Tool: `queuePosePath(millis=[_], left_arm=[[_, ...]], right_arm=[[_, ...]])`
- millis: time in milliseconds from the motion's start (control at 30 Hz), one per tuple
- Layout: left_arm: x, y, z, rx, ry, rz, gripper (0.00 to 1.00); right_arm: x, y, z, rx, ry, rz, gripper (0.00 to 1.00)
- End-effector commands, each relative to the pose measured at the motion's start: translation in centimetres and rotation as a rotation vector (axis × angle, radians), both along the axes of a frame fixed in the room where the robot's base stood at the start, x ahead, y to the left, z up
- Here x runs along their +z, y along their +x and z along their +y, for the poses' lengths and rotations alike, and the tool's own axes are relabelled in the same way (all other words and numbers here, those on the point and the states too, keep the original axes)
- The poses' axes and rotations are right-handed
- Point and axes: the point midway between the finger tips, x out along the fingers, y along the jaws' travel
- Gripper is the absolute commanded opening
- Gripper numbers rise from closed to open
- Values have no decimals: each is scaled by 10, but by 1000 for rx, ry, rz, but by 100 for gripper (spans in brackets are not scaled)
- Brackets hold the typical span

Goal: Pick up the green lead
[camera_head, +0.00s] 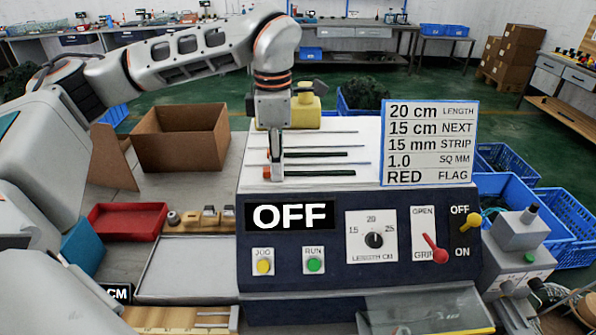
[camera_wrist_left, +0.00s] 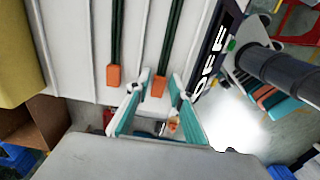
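The green lead (camera_head: 318,173) lies along the front of the machine's white top in the head view. In the left wrist view the same lead (camera_wrist_left: 171,45) is dark green with an orange end (camera_wrist_left: 158,86). My left gripper (camera_head: 277,174) points down over its left end. In the wrist view my left gripper (camera_wrist_left: 159,85) is open, with one teal finger on each side of the orange end. Whether the fingers touch the lead is unclear. My right gripper is not in view.
Another dark lead (camera_head: 315,155) lies parallel just behind, its orange end (camera_wrist_left: 114,76) close outside one finger. Thinner leads lie farther back. A sign board (camera_head: 430,142) stands at the right of the top. A cardboard box (camera_head: 180,138) and red tray (camera_head: 124,221) are left.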

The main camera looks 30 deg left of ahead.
Motion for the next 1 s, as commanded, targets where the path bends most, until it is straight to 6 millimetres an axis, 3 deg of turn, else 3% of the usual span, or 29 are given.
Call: queuePosePath(millis=[167,267,300,767,1000], left_arm=[[0,0,0,0,0,0,22],[0,0,0,0,0,0,1],[0,0,0,0,0,0,0],[6,1,0,1,0,-1,0],[40,1,0,2,0,-6,0]], right_arm=[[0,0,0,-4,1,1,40],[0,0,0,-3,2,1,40],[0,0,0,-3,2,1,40],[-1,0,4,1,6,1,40],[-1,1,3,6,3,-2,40]])
